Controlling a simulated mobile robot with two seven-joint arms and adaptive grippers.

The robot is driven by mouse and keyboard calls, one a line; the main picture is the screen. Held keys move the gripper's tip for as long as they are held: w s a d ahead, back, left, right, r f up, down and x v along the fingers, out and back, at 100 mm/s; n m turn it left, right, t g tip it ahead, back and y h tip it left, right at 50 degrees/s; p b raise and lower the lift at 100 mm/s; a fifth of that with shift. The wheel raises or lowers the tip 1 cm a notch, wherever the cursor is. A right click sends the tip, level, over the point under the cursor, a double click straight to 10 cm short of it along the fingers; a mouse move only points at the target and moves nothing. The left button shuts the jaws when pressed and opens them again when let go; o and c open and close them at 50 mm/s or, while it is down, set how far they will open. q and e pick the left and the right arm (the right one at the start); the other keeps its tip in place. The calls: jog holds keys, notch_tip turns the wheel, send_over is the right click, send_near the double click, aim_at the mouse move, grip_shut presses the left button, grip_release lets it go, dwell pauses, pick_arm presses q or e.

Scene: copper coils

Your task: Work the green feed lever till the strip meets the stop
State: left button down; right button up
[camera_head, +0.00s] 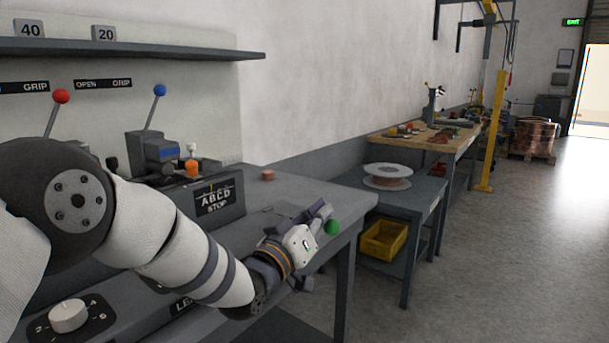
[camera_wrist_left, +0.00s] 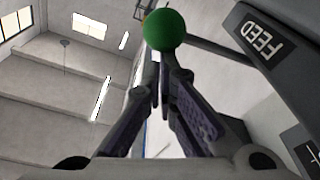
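The green feed lever shows as a round green knob (camera_head: 332,227) at the front right corner of the workbench. My left gripper (camera_head: 322,212) is right at the knob. In the left wrist view the green knob (camera_wrist_left: 165,30) stands just beyond the fingertips (camera_wrist_left: 162,75), which close in around the dark stem below it. Most of the stem is hidden between the fingers. A FEED label (camera_wrist_left: 263,42) is on the dark housing beside it. The stop panel, marked ABCD STOP (camera_head: 215,198), stands on the bench. I cannot make out the strip. My right gripper is not in view.
A red-knobbed lever (camera_head: 61,97) and a blue-knobbed lever (camera_head: 159,91) stand at the back of the bench. A white dial (camera_head: 69,316) is at front left. A side table (camera_head: 412,196) with a spool (camera_head: 387,175) and yellow bin (camera_head: 383,240) stands to the right.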

aim_at(325, 231)
pick_arm(q)
jog(key=shift+s+d+f+m+b, duration=0.2)
jog(key=shift+f+m, duration=0.1)
jog(key=shift+f, duration=0.6)
jog(key=shift+s+d+f+m+b, duration=0.15)
jog(key=shift+f+m, duration=0.15)
jog(key=shift+f, duration=0.55)
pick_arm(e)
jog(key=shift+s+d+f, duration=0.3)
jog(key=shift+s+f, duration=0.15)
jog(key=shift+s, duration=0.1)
pick_arm(q)
jog(key=shift+f, duration=0.15)
notch_tip(325, 231, up, 5)
jog(key=a+p, duration=0.1)
jog(key=p, duration=0.1)
jog(key=p+v, duration=0.1)
jog(key=v, duration=0.7)
jog(key=shift+a+f, duration=0.45)
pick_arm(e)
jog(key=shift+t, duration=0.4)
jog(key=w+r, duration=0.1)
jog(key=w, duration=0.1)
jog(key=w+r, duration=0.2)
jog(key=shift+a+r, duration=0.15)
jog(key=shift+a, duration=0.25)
